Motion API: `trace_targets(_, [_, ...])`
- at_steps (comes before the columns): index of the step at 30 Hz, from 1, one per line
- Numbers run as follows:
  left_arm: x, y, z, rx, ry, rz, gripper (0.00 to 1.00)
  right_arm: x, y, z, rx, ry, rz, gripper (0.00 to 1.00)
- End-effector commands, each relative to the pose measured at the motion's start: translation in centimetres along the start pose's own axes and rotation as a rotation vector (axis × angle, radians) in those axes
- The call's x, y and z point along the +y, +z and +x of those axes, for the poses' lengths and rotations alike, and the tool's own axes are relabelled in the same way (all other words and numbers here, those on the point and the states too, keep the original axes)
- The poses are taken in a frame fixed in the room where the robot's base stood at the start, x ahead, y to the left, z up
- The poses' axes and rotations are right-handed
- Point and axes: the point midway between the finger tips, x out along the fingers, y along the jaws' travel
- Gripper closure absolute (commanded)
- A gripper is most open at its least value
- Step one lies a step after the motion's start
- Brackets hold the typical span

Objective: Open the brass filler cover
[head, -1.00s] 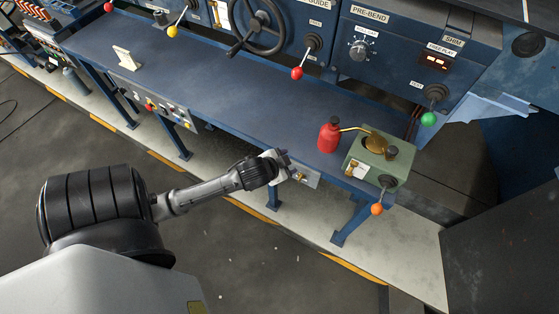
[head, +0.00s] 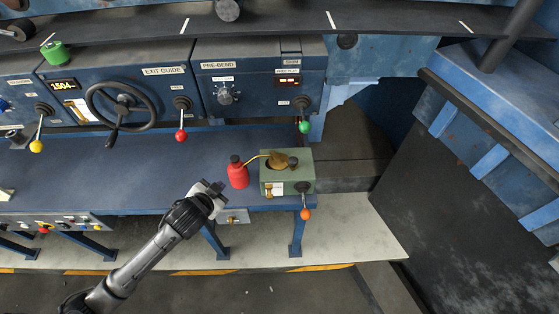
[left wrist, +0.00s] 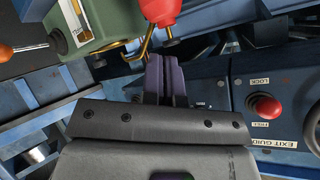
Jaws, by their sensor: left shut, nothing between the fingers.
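The brass filler cover (head: 278,160) is on top of a green box (head: 301,163) at the right end of the blue bench. A dark round area shows beside the cover; I cannot tell how far it is raised. My left gripper (head: 216,188) is shut and empty, to the left of the box and lower in the picture, apart from it. In the left wrist view its dark fingers (left wrist: 166,80) are together, pointing towards a red oil can (left wrist: 160,10) and the green box (left wrist: 100,20). The cover is not clear there. My right gripper is not in view.
The red oil can (head: 238,175) stands left of the box, between it and my left gripper, its thin spout reaching towards the cover. An orange-knobbed lever (head: 305,213) hangs at the box's front. A green-knobbed lever (head: 304,127) is behind. The bench (head: 130,185) is clear further left.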

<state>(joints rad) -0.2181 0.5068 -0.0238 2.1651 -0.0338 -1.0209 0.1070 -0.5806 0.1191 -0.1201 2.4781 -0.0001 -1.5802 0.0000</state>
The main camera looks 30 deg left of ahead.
Motion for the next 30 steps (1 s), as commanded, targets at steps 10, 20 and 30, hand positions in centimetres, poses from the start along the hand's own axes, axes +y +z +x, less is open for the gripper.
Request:
trace_targets(10, [5.5, -4.1, 2.2, 0.257, 0.063, 0.762, 1.00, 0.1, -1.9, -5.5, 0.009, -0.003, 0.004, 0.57])
trace_targets(20, [7.8, -6.3, 1.3, 0.540, -0.005, 1.181, 1.00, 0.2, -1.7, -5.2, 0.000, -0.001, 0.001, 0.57])
trace_targets(30, [8.6, -7.9, 4.1, 0.545, -0.019, 1.225, 1.00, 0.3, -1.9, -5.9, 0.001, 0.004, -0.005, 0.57])
